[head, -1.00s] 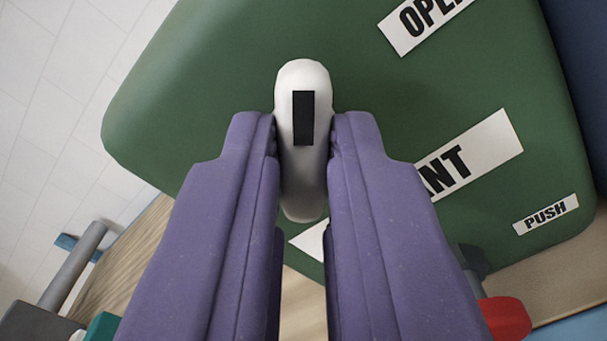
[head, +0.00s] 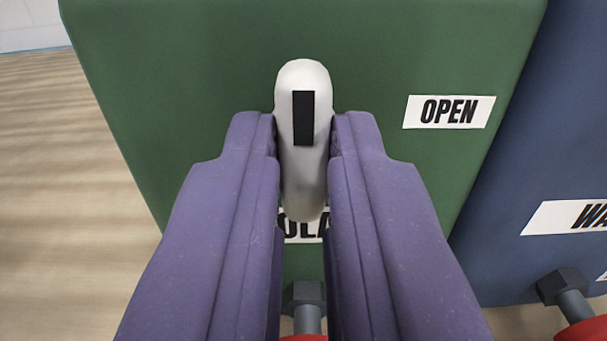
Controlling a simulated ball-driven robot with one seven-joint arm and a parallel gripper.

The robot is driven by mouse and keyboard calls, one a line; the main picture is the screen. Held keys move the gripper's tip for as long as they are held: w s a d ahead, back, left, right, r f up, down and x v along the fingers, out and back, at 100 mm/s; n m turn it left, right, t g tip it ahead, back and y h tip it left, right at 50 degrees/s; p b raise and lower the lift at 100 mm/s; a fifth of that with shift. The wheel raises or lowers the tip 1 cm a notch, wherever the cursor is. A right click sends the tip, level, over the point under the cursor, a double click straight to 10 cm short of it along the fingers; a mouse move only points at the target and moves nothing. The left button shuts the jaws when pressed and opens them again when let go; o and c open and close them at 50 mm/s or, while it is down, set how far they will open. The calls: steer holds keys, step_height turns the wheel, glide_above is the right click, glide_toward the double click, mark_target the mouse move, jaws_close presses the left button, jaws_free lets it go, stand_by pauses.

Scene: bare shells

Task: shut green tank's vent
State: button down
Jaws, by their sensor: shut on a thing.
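The green tank (head: 400,60) fills the middle of the view, with an "OPEN" label (head: 449,111) on its face to the right of my gripper. A white vent knob (head: 303,85), long and rounded with a black mark, is in front of this face. My gripper (head: 303,150) is shut on the knob, one purple finger on each side. The knob lies upright in the picture, its black mark toward the upper end, not toward the "OPEN" label. A second label (head: 300,228) below is mostly hidden by the knob and fingers.
A blue tank (head: 555,130) stands close on the right, with a white label (head: 580,217) and a bolt-headed grey fitting (head: 562,287) above a red part. A similar fitting (head: 304,295) shows between my fingers. Wooden floor (head: 70,180) is clear on the left.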

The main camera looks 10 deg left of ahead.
stand_by(0.6)
steer(key=c, duration=1.1)
jaws_free()
steer(key=shift+s, duration=0.1)
steer(key=s+b, duration=0.1)
steer(key=s, duration=0.1)
steer(key=s+d+b, duration=0.1)
steer(key=s, duration=0.2)
steer(key=s+b, duration=0.1)
steer(key=s, duration=0.1)
steer(key=shift+s+d, duration=0.25)
steer(key=shift+d, duration=0.05)
steer(key=shift+f+b, duration=0.1)
steer(key=shift+b, duration=0.2)
steer(key=s+d+f+h+b, duration=0.1)
steer(key=s+d+f+b, duration=0.2)
steer(key=f+b, duration=0.8)
steer(key=s+d+f+m+g+h+b, duration=0.1)
steer(key=s+d+f+b, duration=0.3)
steer(key=f+b, duration=0.7)
steer(key=s+d+f+m+g+h+b, duration=0.1)
steer(key=s+d+f+b, duration=0.3)
steer(key=s+f+b, duration=0.3)
steer(key=shift+s+d+f+b, duration=0.1)
steer(key=shift+f+b, duration=0.95)
steer(key=shift+b, duration=0.3)
steer(key=shift+s+d+f+b, duration=0.1)
steer(key=shift+f+b, duration=0.95)
steer(key=shift+b, duration=0.3)
